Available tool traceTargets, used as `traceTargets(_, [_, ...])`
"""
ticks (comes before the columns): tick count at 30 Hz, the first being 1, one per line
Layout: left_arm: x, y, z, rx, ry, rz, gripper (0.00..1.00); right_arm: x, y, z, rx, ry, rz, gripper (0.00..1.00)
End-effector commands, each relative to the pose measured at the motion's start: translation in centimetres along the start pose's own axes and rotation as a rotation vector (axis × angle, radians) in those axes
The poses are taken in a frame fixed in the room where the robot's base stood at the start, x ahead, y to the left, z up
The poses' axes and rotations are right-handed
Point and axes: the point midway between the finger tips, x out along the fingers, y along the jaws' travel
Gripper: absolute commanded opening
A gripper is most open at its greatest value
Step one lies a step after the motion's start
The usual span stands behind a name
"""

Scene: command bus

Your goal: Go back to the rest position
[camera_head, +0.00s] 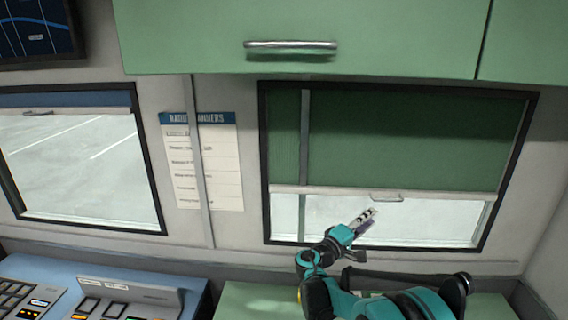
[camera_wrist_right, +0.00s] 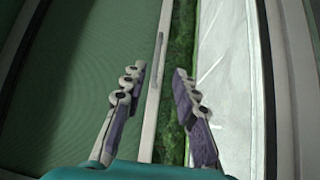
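My right gripper (camera_head: 367,216) is raised in front of the lower part of the right window, below the handle (camera_head: 386,197) of its green blind (camera_head: 420,135). In the right wrist view the two fingers of this gripper (camera_wrist_right: 158,95) are apart, with nothing between them. The blind's bottom bar (camera_wrist_right: 152,100) and its handle (camera_wrist_right: 155,62) show beyond the fingers in that view. The blind is partly lowered, with bare glass below it. I cannot tell from the wrist view whether a finger touches the bar. My left gripper is not in view.
A green overhead cabinet (camera_head: 200,40) with a metal handle (camera_head: 290,46) hangs above the window. A blue-grey console (camera_head: 100,290) with buttons is at the lower left. A paper list (camera_head: 220,165) is on the wall behind a vertical strip (camera_head: 202,150). The left window (camera_head: 80,165) is mostly uncovered.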

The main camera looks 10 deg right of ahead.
Motion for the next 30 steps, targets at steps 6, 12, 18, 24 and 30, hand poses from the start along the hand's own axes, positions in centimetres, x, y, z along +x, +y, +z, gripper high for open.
traceTargets(6, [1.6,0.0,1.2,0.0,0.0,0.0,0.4,-2.4,-1.8,4.9,0.099,-0.031,-0.24,0.29])
traceTargets(12, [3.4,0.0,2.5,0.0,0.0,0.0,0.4,-8.6,-5.4,10.9,0.251,-0.06,-0.571,0.29])
traceTargets(18, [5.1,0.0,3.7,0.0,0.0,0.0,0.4,-17.3,-9.6,15.8,0.424,-0.076,-0.892,0.29])
traceTargets(24, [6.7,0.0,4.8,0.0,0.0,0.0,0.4,-26.8,-13.6,19.2,0.607,-0.081,-1.181,0.29])
traceTargets(30, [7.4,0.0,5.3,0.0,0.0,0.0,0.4,-32.6,-15.6,20.5,0.731,-0.082,-1.356,0.29])
